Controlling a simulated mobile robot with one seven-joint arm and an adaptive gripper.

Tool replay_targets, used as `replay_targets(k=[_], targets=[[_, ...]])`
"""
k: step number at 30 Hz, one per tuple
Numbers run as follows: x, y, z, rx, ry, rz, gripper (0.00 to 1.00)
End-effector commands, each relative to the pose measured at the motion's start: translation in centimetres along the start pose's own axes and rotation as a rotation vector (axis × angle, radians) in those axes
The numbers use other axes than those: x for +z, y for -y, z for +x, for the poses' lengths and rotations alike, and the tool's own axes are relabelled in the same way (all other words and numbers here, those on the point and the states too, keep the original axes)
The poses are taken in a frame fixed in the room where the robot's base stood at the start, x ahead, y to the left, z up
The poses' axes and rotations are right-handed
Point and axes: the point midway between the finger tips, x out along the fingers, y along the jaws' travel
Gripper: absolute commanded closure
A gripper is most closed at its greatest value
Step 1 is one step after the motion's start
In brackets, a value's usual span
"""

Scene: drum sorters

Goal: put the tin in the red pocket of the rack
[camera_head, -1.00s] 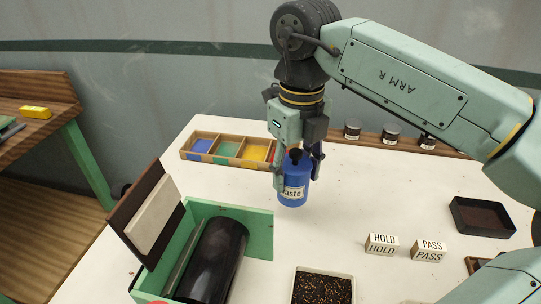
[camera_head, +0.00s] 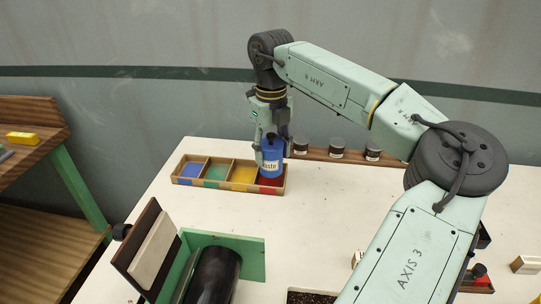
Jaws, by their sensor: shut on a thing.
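The blue tin (camera_head: 271,158), with a white label reading partly "aste", is upright in my gripper (camera_head: 270,143). The gripper points down and is shut on the upper part of the tin. The rack (camera_head: 222,187) is a wooden tray with blue, green, yellow and red pockets in a row. The tin is at the red pocket (camera_head: 271,182), the rightmost one, and hides most of it. Red shows below the tin. I cannot tell whether the tin's base touches the pocket floor.
Several small dark-lidded jars (camera_head: 336,147) stand along a wooden strip right of the rack. A green box with a dark drum (camera_head: 213,276) and a raised lid is in front. My arm covers much of the right side. The white table (camera_head: 320,215) is clear in the middle.

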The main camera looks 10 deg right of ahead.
Motion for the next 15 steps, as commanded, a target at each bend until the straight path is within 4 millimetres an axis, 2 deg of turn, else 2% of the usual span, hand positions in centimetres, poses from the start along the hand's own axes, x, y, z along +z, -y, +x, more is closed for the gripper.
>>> replay_targets(k=[3,6,9,15], targets=[[0.8,0.3,-0.1,0.001,0.0,-0.001,0.96],[0.7,0.3,2.2,0.002,0.0,-0.002,0.96],[0.7,0.3,3.6,0.002,0.0,-0.001,0.96],[0.7,0.3,3.6,0.0,0.001,0.0,0.96]])
